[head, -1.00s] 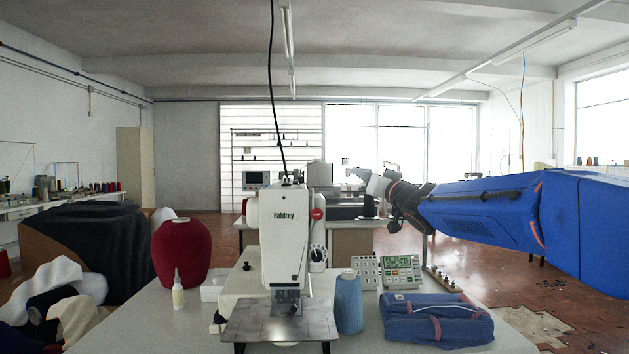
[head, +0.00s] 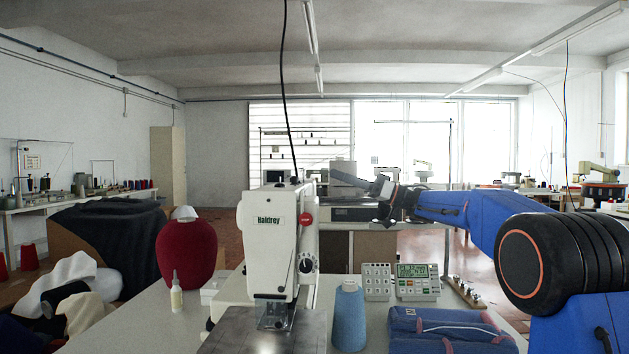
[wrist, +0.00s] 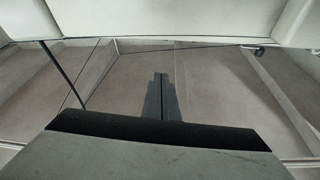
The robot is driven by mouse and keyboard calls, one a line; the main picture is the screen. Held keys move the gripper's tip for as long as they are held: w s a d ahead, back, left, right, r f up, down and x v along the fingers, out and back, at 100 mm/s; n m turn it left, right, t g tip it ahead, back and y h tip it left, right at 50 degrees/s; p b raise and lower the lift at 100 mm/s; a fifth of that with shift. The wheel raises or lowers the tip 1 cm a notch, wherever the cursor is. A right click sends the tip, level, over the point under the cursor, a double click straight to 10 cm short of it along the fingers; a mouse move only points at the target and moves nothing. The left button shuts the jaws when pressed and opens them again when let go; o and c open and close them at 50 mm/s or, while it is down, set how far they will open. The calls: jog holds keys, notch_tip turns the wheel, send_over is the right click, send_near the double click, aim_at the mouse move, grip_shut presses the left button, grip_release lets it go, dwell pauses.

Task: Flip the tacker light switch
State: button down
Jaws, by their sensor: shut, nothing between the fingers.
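A white sewing machine (head: 270,235) marked "Haldrey" stands on the table in the middle of the head view. It has a red round part (head: 306,219) and a dark dial (head: 306,262) on its right side. I cannot make out which part is the tacker light switch. My gripper (head: 340,171) is shut and empty, raised to the right of the machine head and pointing left. In the wrist view my gripper's closed fingers (wrist: 160,76) show against what looks like the ceiling, touching nothing.
A black cable (head: 286,90) hangs above the machine.

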jog(key=shift+f, duration=0.1)
dwell(0.3)
jog(key=x, duration=1)
jog(key=shift+f, duration=0.15)
jog(key=shift+s+f, duration=0.2)
jog(key=shift+f, duration=0.7)
jog(key=shift+s+f, duration=0.2)
jog(key=shift+f, duration=0.7)
jog(key=shift+s+f+n+g, duration=0.1)
jog(key=shift+f+n+g, duration=0.15)
jog(key=shift+n, duration=0.35)
jog(key=shift+f+n+g, duration=0.2)
jog(key=shift+n+g, duration=0.05)
jog(key=shift+n, duration=0.35)
